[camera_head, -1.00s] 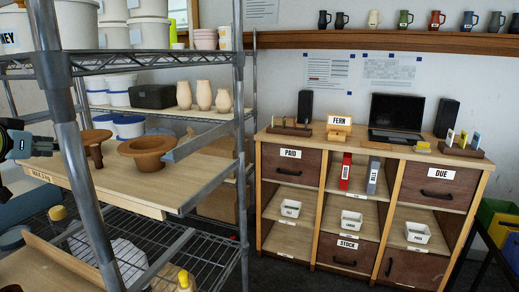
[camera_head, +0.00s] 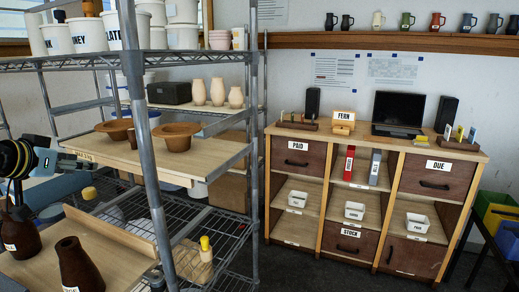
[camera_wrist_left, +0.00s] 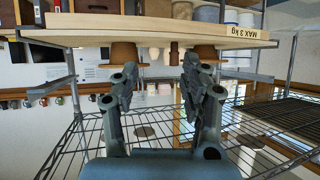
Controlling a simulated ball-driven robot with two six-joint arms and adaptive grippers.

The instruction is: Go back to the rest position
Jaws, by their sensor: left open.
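My left gripper (camera_head: 62,156) is at the left edge of the head view, near the left end of the wooden shelf board (camera_head: 205,163) that carries two brown flared pots. In the left wrist view its two dark fingers (camera_wrist_left: 160,82) stand apart with nothing between them. The board's edge (camera_wrist_left: 90,37), marked MAX 3 kg, shows upside down beyond the fingertips there. The brown pots (camera_head: 177,136) and (camera_head: 115,129) stand on the board, clear of the fingers. My right gripper is in neither view.
A metal post (camera_head: 143,150) of the rack rises in front of the shelves. Dark brown vases (camera_head: 78,266) stand on a lower board at the left. A wooden cabinet (camera_head: 372,148) stands at the right. Dark open floor lies before it.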

